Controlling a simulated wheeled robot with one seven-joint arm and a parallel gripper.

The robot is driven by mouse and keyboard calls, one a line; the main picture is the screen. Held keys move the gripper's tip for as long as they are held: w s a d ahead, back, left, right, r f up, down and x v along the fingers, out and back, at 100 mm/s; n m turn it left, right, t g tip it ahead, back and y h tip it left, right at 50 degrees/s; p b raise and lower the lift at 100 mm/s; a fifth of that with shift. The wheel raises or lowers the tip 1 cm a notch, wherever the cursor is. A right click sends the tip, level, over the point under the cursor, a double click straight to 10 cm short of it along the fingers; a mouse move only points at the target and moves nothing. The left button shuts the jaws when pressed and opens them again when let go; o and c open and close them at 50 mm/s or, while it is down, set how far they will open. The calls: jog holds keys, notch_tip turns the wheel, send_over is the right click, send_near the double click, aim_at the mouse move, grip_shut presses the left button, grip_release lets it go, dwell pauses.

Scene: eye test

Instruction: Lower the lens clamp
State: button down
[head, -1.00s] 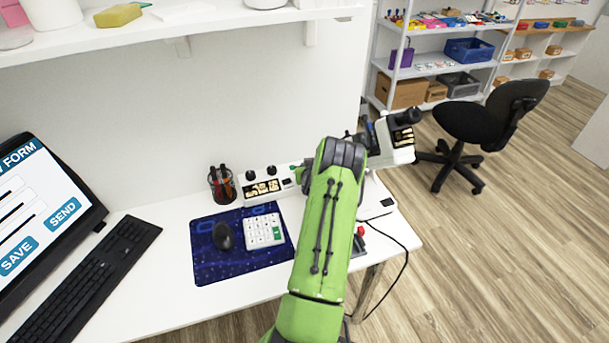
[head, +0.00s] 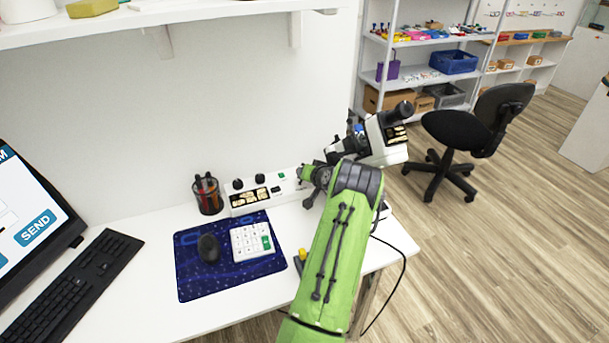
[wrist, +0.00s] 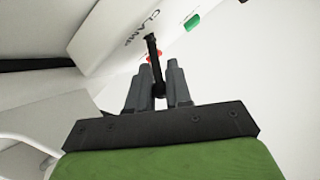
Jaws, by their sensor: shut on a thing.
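The lens clamp lever (wrist: 152,48) is a thin black rod with a rounded end, on a white housing (wrist: 110,38) marked CLAMP in the wrist view. My gripper (wrist: 159,80) is shut on the lever, its two dark fingers on either side of the lower part. The rod's upper part shows above the fingertips. In the head view the white eye-test instrument (head: 383,145) with a black eyepiece stands at the desk's right end. My green arm hides its lower part, and the lever and fingertips cannot be made out there.
A red spot and a green mark (wrist: 192,22) sit on the housing near the lever. A white control box (head: 247,197), pen cup (head: 208,196), blue mat (head: 205,285) and keyboard (head: 75,285) are on the desk. A black cable hangs at its right edge.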

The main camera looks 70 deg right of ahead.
jog(key=shift+s+a+f, duration=0.1)
jog(key=shift+s+f, duration=0.1)
jog(key=shift+f, duration=0.25)
jog(key=c, duration=1.1)
grip_release()
jog(key=shift+r, duration=0.1)
jog(key=shift+s+r, duration=0.15)
jog(key=p+v, duration=0.2)
jog(key=v, duration=1.3)
jog(key=shift+a+r, duration=0.15)
jog(key=shift+r, duration=0.1)
